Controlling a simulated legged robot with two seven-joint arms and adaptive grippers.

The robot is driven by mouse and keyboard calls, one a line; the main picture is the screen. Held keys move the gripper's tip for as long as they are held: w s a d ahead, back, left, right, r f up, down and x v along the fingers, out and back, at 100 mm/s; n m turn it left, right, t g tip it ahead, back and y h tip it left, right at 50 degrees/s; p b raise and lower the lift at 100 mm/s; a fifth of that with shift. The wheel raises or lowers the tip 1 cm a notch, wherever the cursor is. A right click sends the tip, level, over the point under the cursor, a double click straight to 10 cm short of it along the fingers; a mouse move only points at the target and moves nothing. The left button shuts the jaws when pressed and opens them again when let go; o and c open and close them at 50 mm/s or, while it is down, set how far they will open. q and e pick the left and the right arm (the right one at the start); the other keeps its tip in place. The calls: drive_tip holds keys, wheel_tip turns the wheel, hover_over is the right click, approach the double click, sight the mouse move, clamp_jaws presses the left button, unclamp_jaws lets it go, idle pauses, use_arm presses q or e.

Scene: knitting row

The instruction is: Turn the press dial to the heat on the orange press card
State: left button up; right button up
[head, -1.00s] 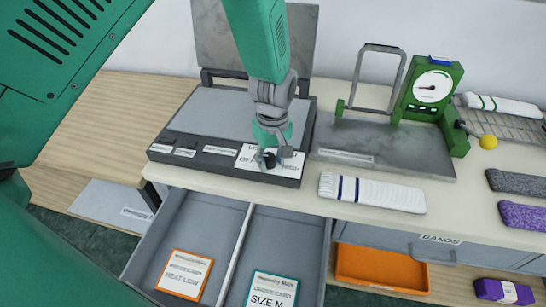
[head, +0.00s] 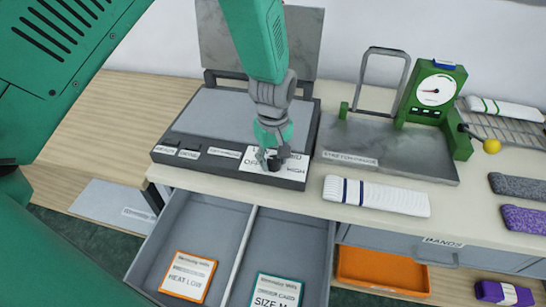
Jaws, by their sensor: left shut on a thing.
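The press (head: 236,110) lies open on the counter, its grey lid raised behind a flat plate. On its dark front edge is a white heat label; its right end seems to read HIGH, the rest partly hidden. My left gripper (head: 272,160) comes down from above, shut on the small dark press dial (head: 276,165) in front of that label. The dial's pointer is not readable behind the fingers. The orange-edged press card (head: 188,276) lies in the open drawer and reads HEAT LOW. My right gripper is not in view.
A teal-edged card (head: 276,291) reading SIZE M lies in the drawer's right compartment (head: 290,235). Right of the press are a grey plate with a green gauge (head: 436,92) and a striped white knit band (head: 376,196). An orange tray (head: 382,270) sits below the counter.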

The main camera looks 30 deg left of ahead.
use_arm(q)
drive_tip(key=shift+d+m+p, duration=0.1)
drive_tip(key=shift+m+p, duration=0.6)
drive_tip(key=shift+m, duration=0.4)
drive_tip(key=m+p, duration=0.1)
drive_tip(key=m, duration=0.1)
drive_tip(key=shift+m, duration=0.4)
drive_tip(key=m+p, duration=0.1)
drive_tip(key=m, duration=0.2)
drive_tip(key=shift+s+f+p, duration=0.1)
drive_tip(key=shift+p, duration=0.2)
drive_tip(key=shift+f+m+p, duration=0.1)
drive_tip(key=shift+m+p, duration=0.25)
drive_tip(key=shift+m, duration=0.95)
drive_tip(key=shift+s+m, duration=0.1)
drive_tip(key=shift+m, duration=0.2)
drive_tip(key=o, duration=1.1)
drive_tip(key=shift+o, duration=0.2)
